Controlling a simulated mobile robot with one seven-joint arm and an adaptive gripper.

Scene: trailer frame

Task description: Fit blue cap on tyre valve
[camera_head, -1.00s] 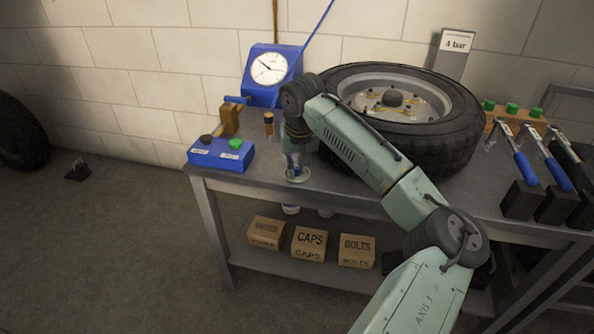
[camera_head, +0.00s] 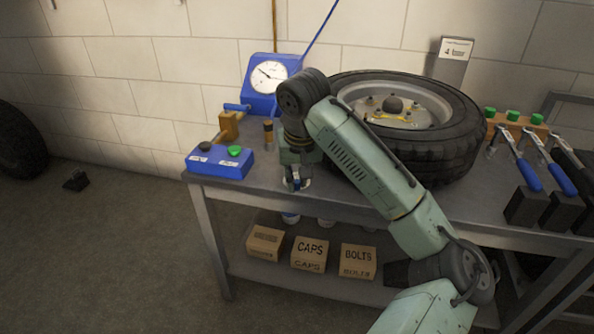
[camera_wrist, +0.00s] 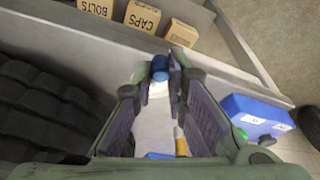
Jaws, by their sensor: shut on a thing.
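My gripper (camera_head: 297,184) points down at the front left of the workbench (camera_head: 335,203). In the wrist view its two fingertips (camera_wrist: 164,76) are shut on the small blue cap (camera_wrist: 159,66). A pale dish (camera_wrist: 158,90) shows just behind the cap there. I cannot tell whether the cap still touches it. In the head view the gripper hides most of the dish and cap. The wheel with its black tyre (camera_head: 452,150) lies flat on the bench to the right of the gripper. I cannot make out the valve clearly.
A blue box with black and green buttons (camera_head: 220,163) stands left of my gripper. A blue pressure gauge (camera_head: 268,80) stands behind. Blue-handled tools (camera_head: 528,172) and green caps on a wooden rack (camera_head: 515,124) are at right. Cardboard boxes (camera_head: 309,255) sit on the lower shelf.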

